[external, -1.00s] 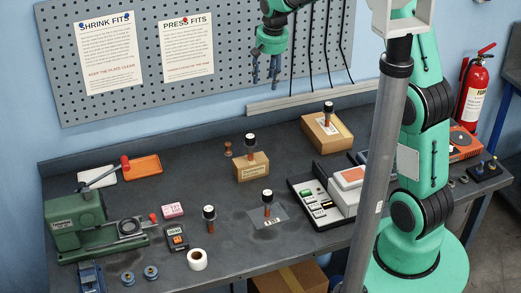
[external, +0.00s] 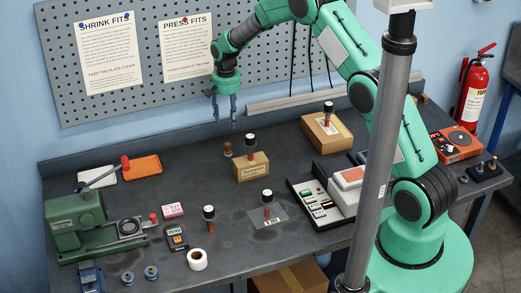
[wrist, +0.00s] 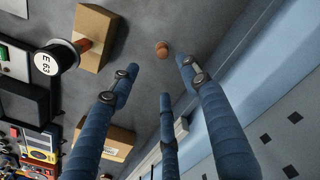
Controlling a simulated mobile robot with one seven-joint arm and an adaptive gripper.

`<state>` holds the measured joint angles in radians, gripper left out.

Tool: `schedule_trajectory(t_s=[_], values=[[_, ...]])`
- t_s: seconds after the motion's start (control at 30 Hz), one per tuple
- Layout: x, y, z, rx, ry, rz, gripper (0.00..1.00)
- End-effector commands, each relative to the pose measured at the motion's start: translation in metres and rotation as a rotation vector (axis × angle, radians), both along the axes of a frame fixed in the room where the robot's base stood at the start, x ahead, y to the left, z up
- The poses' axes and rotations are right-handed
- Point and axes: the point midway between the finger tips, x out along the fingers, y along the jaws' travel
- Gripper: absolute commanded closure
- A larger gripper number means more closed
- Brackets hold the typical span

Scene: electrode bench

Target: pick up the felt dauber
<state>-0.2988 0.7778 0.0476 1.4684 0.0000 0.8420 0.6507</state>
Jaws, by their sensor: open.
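A small brown knobbed piece, which looks like the felt dauber (external: 228,149), stands on the bench behind the middle cardboard box. It also shows in the wrist view (wrist: 162,46) as a round brown top, beyond the fingertips. My gripper (external: 224,122) is open and empty, fingers pointing down, above the dauber and slightly toward the wall. In the wrist view my gripper (wrist: 155,72) has its blue fingers spread, with the dauber between their directions and nothing touching it.
The middle box (external: 252,168) carries a black-capped electrode (external: 250,141) close to the dauber's right. Another box (external: 326,135) with an electrode stands further right. The pegboard wall (external: 180,85) is close behind. Bench left of the dauber is clear.

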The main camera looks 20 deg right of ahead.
Motion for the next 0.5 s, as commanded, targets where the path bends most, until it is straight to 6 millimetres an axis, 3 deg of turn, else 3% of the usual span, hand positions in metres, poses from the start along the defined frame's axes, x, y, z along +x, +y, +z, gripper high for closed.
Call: schedule_trajectory(t_s=[0.5], values=[[0.0020,0.0035,-0.0101,-0.002,0.006,-0.005,0.53]])
